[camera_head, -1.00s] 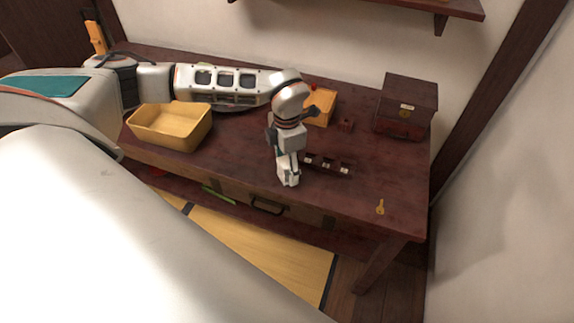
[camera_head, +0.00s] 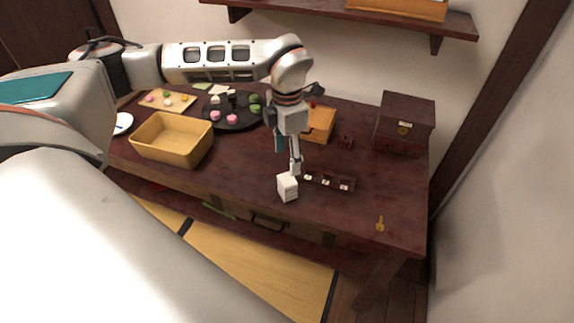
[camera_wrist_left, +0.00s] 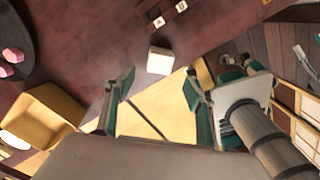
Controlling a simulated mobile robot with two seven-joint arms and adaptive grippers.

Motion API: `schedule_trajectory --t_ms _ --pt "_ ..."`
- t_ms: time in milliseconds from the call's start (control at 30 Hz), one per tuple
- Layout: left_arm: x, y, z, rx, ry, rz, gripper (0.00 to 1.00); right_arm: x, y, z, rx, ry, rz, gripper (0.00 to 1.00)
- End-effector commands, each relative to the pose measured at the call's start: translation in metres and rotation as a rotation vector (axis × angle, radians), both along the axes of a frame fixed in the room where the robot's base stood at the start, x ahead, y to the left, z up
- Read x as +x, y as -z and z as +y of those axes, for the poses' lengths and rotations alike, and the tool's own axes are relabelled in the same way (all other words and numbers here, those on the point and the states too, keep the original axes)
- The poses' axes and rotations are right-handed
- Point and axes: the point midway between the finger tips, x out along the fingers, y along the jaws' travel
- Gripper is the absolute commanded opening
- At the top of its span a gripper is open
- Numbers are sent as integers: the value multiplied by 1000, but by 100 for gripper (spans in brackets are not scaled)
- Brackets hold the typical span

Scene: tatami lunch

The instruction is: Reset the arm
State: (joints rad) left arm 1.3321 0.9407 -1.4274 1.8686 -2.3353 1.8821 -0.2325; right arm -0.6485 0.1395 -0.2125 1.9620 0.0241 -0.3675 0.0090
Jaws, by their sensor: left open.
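My left arm reaches in from the left in the head view, above the back of the table. My left gripper (camera_head: 293,168) points down and is open and empty, just above a small white block (camera_head: 288,187). The block stands near the table's front edge. In the left wrist view the two fingers of the gripper (camera_wrist_left: 158,88) are spread wide, and the white block (camera_wrist_left: 159,61) lies beyond the fingertips, apart from them.
The dark table (camera_head: 230,168) holds a yellow bin (camera_head: 172,153), a black tray (camera_head: 238,122) of sweets, a slotted strip (camera_head: 328,180), a wooden box (camera_head: 318,135), a dark chest (camera_head: 404,106) and a key (camera_head: 380,224). A shelf (camera_head: 350,17) hangs above. The front right tabletop is largely clear.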

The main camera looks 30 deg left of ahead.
Motion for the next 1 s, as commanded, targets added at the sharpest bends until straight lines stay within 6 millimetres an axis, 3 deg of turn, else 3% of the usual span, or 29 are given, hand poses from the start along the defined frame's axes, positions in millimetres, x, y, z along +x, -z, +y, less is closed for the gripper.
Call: schedule_trajectory --t_ms 200,733,867,1000 --pt "-1 -9 0 1 0 1 55 0 0 0 0 0 0 40" --pt "-1 -6 -6 -13 11 1 55 0 0 0 0 0 1 40" --pt "-8 5 -44 -111 83 0 55 0 0 0 0 0 0 40" --pt "-28 15 -128 -346 203 -11 55 0 0 0 -1 -1 0 40"
